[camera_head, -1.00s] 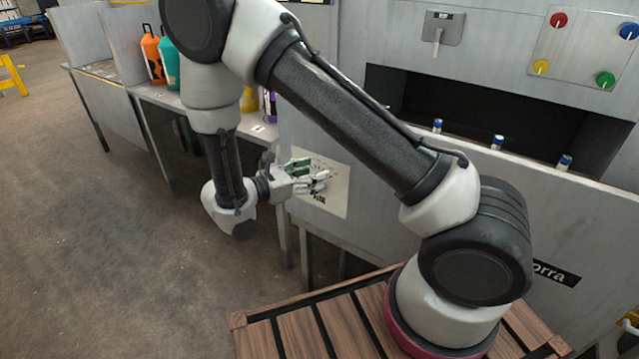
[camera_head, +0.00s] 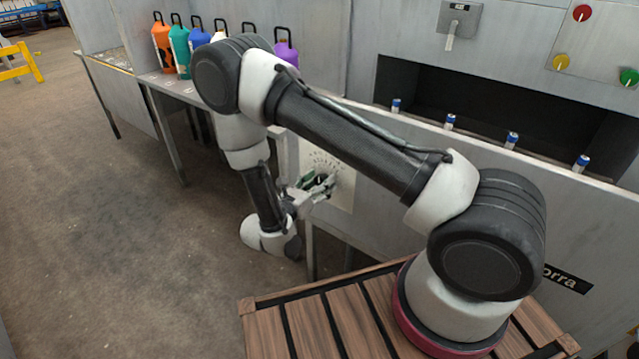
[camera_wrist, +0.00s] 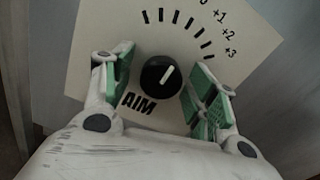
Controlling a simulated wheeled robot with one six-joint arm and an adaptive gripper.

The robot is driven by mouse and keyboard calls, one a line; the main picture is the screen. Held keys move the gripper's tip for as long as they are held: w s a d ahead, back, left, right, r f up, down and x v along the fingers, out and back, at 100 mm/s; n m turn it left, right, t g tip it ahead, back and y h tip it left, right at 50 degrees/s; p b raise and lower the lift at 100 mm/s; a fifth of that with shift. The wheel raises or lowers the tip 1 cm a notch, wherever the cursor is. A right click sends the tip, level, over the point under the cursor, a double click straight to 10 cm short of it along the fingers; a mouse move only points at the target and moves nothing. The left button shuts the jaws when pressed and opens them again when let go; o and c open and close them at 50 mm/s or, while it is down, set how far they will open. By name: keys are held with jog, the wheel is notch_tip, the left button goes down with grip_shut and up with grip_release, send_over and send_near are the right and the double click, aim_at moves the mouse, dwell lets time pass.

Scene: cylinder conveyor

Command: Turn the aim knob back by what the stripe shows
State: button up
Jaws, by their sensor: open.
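The aim knob (camera_wrist: 160,76) is a round black dial with a white pointer line tilted up and to the right in the wrist view. It sits on a pale plate (camera_wrist: 98,35) marked AIM, with tick marks and +1, +2, +3 at upper right. My gripper (camera_wrist: 161,88) is open, one green-padded finger on each side of the knob, with gaps left and right. In the head view my gripper (camera_head: 320,183) is at the plate (camera_head: 342,190) on the machine's front, and the arm partly covers the plate.
Several small white cylinders with blue tops (camera_head: 512,140) stand along the dark slot. A grey lever box (camera_head: 459,22) and colored buttons (camera_head: 561,62) are above. Several colored bottles (camera_head: 162,48) stand on a bench at left.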

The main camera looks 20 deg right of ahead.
jog(key=c, duration=1)
jog(key=shift+c, duration=0.2)
jog(key=shift+m, duration=2.9)
jog(key=o, duration=1)
jog(key=shift+o, duration=0.2)
